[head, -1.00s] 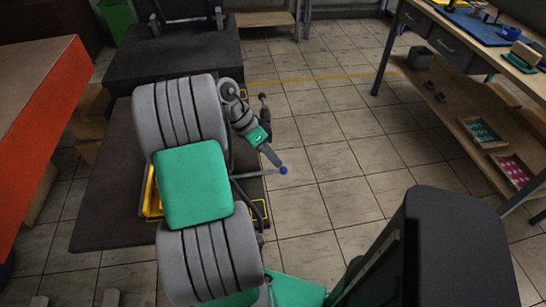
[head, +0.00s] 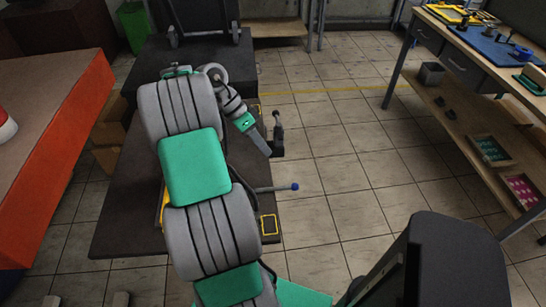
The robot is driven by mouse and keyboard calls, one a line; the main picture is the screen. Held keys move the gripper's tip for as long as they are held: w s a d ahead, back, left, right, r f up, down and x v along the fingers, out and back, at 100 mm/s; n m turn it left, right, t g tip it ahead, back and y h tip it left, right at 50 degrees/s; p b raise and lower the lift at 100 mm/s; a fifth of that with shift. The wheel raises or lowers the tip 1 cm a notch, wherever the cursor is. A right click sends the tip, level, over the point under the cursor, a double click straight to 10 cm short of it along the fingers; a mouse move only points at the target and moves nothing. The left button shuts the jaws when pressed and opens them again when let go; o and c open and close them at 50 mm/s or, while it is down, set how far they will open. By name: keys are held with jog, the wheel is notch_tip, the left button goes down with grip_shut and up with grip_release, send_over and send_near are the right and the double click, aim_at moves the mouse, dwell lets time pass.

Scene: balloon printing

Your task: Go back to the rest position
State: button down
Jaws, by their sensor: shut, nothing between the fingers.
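My arm reaches forward from the bottom of the head view, with ribbed grey sections and green covers. Its wrist bends down to the right beyond the forearm. My gripper (head: 263,146) is a narrow grey tip at the end of the wrist. It looks shut and empty. It shows over the right side of a dark platform (head: 120,235), close to a black upright lever (head: 278,128). I cannot tell the gap between them. My arm hides much of the platform's middle.
A lever with a blue knob (head: 294,187) sticks out right of the platform. An orange-sided bench (head: 75,150) stands at left. A workbench with a blue mat (head: 480,40) and lower trays (head: 490,151) stands at right. Tiled floor (head: 345,160) between is clear.

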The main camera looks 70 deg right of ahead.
jog(key=shift+v, duration=0.75)
jog(key=shift+a+r, duration=0.1)
jog(key=w+a+r+n+t+h, duration=0.2)
jog(key=w+a+n+t, duration=0.1)
jog(key=w+a+n, duration=0.4)
jog(key=w+a+r+n+t+h, duration=0.1)
jog(key=w+a+r+n+t, duration=0.15)
jog(key=w+a+n, duration=0.45)
jog(key=w+a+f+n+t+y, duration=0.1)
jog(key=a+n+t+y, duration=0.2)
jog(key=a+n, duration=0.9)
jog(key=a+t, duration=0.1)
jog(key=a, duration=1.4)
jog(key=shift+a+n, duration=0.3)
jog(key=shift+a, duration=0.05)
